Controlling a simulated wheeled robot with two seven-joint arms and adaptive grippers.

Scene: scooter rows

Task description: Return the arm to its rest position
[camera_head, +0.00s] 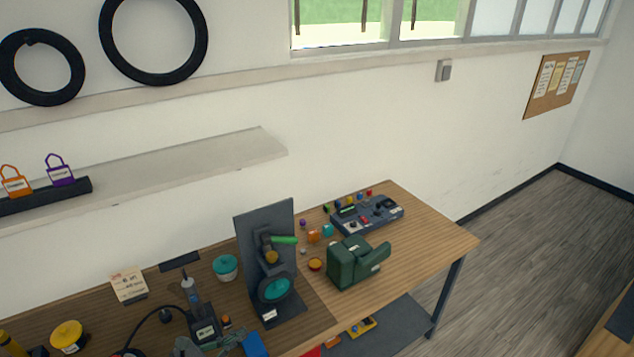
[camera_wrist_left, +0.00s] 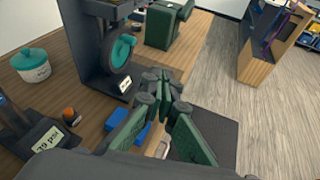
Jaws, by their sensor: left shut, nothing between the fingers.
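My left gripper (camera_head: 236,339) shows at the bottom edge of the head view, low at the front of the workbench (camera_head: 447,240). In the left wrist view, its green-padded fingers (camera_wrist_left: 164,80) come together at the tips, with nothing between them. A blue block (camera_head: 256,345) is close beside it in the head view; it also shows next to the fingers in the left wrist view (camera_wrist_left: 128,127). The rest of my left arm is mostly out of frame. My right gripper is not in view.
A dark upright stand with a teal wheel (camera_head: 275,290), a green vise-like block (camera_head: 350,262) and a control panel (camera_head: 368,215) stand on the bench. A teal-lidded jar (camera_head: 225,268) is left of the stand.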

